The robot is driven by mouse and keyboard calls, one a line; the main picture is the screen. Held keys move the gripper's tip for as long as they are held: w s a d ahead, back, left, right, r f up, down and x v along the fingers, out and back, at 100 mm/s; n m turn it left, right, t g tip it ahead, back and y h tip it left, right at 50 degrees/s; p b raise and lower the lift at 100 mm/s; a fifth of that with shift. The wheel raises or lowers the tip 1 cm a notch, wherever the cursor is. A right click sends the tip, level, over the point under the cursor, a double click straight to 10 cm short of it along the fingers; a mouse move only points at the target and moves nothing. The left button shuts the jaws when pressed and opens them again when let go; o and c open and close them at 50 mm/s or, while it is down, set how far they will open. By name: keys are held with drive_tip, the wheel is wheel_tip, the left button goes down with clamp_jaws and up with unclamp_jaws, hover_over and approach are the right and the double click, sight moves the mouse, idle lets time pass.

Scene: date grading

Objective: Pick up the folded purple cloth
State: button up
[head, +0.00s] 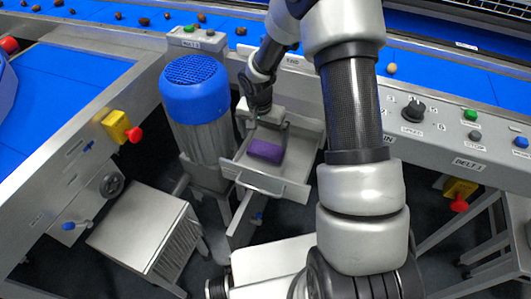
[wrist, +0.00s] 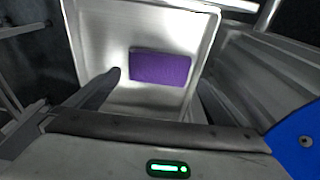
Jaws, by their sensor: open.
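The folded purple cloth (head: 266,151) lies flat on the bottom of an open metal drawer (head: 262,183) in the head view. In the wrist view the cloth (wrist: 160,68) is a purple rectangle on the pale drawer floor, near one side wall. My gripper (head: 268,125) is above the drawer, just behind the cloth in the head view. In the wrist view my gripper (wrist: 158,84) is open, with its dark fingers spread to the left and right below the cloth. Nothing is between the fingers, and they look clear of the cloth.
A blue-topped motor (head: 195,90) stands close to the drawer's left. A control panel with a speed knob (head: 413,111) is at the right. Blue belts with several dates run along the back. A grey metal box (head: 140,228) stands at lower left.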

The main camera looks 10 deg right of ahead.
sight(266, 149)
drive_tip(key=shift+w+d+f+b, duration=0.15)
drive_tip(key=shift+f+b, duration=0.1)
drive_tip(key=shift+f, duration=0.75)
drive_tip(key=shift+w+d+f+b, duration=0.15)
drive_tip(key=shift+f+b, duration=0.15)
drive_tip(key=shift+f, duration=0.7)
drive_tip(key=shift+w+d+f+b, duration=0.15)
drive_tip(key=shift+f+b, duration=0.1)
drive_tip(key=shift+f, duration=0.75)
drive_tip(key=shift+c, duration=0.4)
drive_tip(key=c, duration=0.7)
wheel_tip(266, 149, up, 10)
drive_tip(key=p, duration=0.2)
drive_tip(key=shift+r+p, duration=0.1)
drive_tip(key=shift+p, duration=0.2)
drive_tip(key=shift+o, duration=1.2)
drive_tip(key=shift+c, duration=0.2)
